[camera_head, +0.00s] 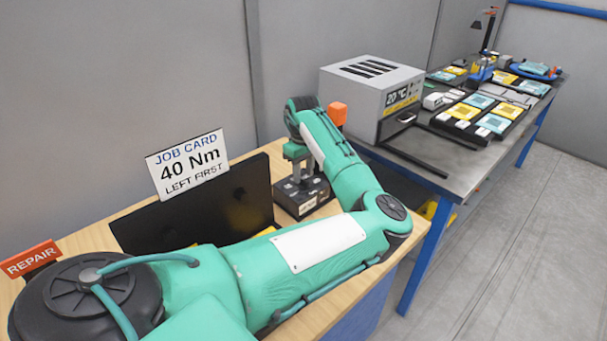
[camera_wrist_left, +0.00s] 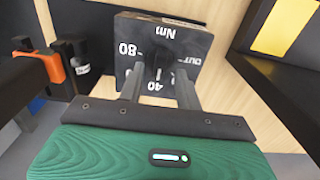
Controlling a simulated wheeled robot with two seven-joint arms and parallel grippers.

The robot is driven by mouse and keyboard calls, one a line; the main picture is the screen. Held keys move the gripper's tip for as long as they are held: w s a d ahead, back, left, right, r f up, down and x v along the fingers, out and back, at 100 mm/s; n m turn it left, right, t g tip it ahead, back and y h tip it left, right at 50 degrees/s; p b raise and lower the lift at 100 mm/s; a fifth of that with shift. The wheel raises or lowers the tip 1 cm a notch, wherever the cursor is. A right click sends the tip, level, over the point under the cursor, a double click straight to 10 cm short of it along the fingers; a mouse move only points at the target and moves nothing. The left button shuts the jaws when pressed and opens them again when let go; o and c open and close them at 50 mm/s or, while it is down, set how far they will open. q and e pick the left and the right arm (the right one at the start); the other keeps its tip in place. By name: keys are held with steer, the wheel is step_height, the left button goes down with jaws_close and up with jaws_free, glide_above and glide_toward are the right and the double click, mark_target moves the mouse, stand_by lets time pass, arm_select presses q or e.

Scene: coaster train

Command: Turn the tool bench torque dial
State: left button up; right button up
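The torque dial box (camera_wrist_left: 205,42) is a dark block with white marks "Nm", "80", "40" and "OUT" in the left wrist view. Its black knob (camera_wrist_left: 158,62) stands in the middle of that face. My left gripper (camera_wrist_left: 158,88) has its two grey fingers apart, one on each side of the knob, with a gap visible between them. I cannot tell whether a finger touches it. In the head view the box (camera_head: 290,200) sits on the wooden bench under my left gripper (camera_head: 296,168). The job card (camera_head: 187,165) reads "40 Nm, LEFT FIRST". My right gripper is out of view.
An orange-topped tool (camera_head: 337,114) stands close behind my left wrist. A dark upright panel (camera_head: 160,228) is left of the box, and a "REPAIR" sign (camera_head: 30,258) is at far left. A grey temperature unit (camera_head: 370,90) stands on the metal table (camera_head: 440,150) beyond.

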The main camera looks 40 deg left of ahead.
arm_select(q)
steer(key=shift+f, duration=1.05)
jaws_close()
steer(key=shift+r, duration=0.1)
